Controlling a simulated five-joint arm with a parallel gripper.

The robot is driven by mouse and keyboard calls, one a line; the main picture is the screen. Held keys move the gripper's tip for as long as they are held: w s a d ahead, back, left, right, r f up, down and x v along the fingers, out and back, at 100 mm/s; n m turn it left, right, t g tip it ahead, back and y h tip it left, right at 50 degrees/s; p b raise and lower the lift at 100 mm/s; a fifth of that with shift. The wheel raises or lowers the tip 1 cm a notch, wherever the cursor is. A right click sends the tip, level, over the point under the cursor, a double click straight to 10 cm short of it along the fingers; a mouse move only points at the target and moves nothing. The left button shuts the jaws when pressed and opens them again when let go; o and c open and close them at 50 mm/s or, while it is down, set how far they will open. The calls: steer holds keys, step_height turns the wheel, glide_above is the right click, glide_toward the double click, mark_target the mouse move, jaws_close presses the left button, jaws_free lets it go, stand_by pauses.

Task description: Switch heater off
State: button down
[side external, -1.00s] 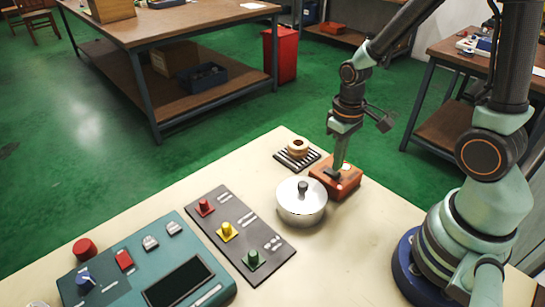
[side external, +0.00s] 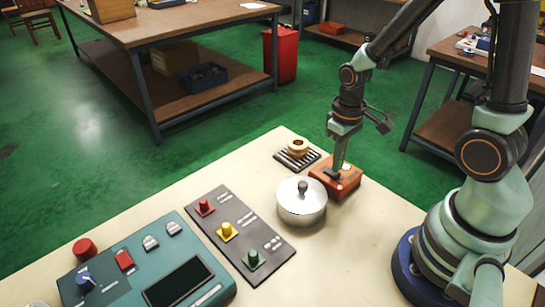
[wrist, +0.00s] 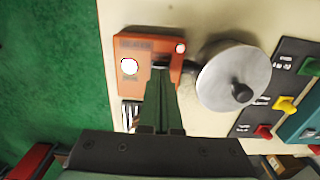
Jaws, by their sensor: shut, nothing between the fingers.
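The heater appears to be the orange-red box (side external: 348,187) beside the silver pot. In the wrist view the box (wrist: 133,87) has a bright white round spot at its left and a small light, red with some green, at its right corner. My gripper (side external: 337,171) is shut and empty, pointing down at the top of the box. In the wrist view its green fingertips (wrist: 160,68) are at a dark part between the two lights. The fingers cover most of that part, so I cannot tell the switch position or whether they touch it.
The silver lidded pot (side external: 301,203) stands close to the box. A bearing ring (side external: 298,148) sits on a striped rack (side external: 283,158) behind. A grey panel (side external: 233,240) with red, yellow and green knobs and a teal control console (side external: 205,252) lie to the left. The table front is clear.

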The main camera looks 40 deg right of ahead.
steer(key=shift+f, duration=0.65)
stand_by(0.3)
steer(key=shift+r, duration=0.1)
steer(key=shift+r, duration=3.45)
steer(key=a+r+t, duration=0.3)
steer(key=r+t, duration=0.2)
steer(key=r, duration=0.8)
steer(key=shift+s+a+r+t, duration=0.15)
steer(key=shift+s+a+t, duration=0.15)
steer(key=shift+a, duration=0.1)
